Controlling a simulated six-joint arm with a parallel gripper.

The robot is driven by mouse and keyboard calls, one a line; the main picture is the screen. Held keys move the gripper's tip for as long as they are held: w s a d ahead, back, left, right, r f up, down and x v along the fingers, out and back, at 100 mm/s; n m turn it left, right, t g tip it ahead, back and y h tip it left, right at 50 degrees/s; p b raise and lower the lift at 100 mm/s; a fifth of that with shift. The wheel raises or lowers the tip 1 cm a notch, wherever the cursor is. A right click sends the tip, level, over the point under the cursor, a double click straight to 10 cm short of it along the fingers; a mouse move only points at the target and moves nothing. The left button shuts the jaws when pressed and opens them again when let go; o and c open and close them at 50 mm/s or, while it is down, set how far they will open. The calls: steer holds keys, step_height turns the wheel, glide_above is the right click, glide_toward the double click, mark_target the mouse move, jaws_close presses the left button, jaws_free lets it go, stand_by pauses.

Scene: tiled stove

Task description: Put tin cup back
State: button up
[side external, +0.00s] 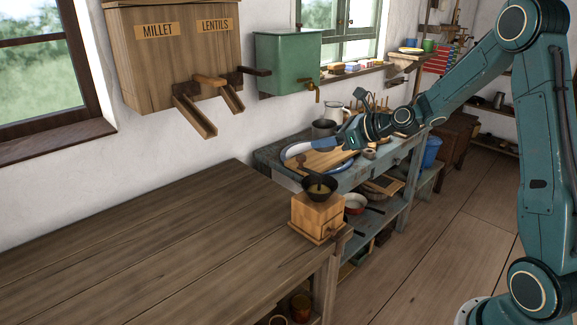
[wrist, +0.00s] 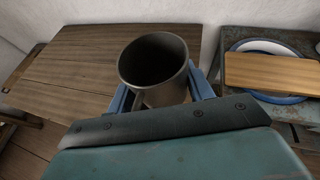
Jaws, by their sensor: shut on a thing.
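The tin cup, a dark grey metal mug, fills the middle of the wrist view (wrist: 155,65), its open mouth facing up and toward the camera. The inside looks dark and I cannot tell what it holds. My gripper (wrist: 160,88) is shut on it, with a blue finger at each side of the cup. In the side view my gripper (side external: 335,140) is low over the grey counter, and the dark cup (side external: 323,128) shows at its fingers. The lower part of the cup is hidden by the gripper in the wrist view.
A wooden board (side external: 322,160) lies over a blue-rimmed plate on the grey counter (side external: 268,155). A coffee grinder (side external: 317,217) stands at the right end of the otherwise bare wooden bench (side external: 150,250). A green tank with a tap (side external: 288,62) and a millet and lentils dispenser (side external: 170,50) hang above.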

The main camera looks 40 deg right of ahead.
steer(key=w+a+f+n+g+y, duration=0.1)
steer(key=w+a+y, duration=0.15)
steer(key=a, duration=0.45)
steer(key=w+a+f+n+y, duration=0.1)
steer(key=w+a, duration=0.2)
steer(key=a, duration=0.4)
steer(key=n+g+y, duration=0.2)
steer(key=n, duration=0.1)
glide_above(228, 261)
step_height(228, 261, down, 3)
steer(key=shift+f, duration=0.1)
step_height(228, 261, down, 16)
steer(key=shift+f, duration=0.1)
steer(key=shift+f, duration=1.75)
steer(key=shift+f, duration=0.1)
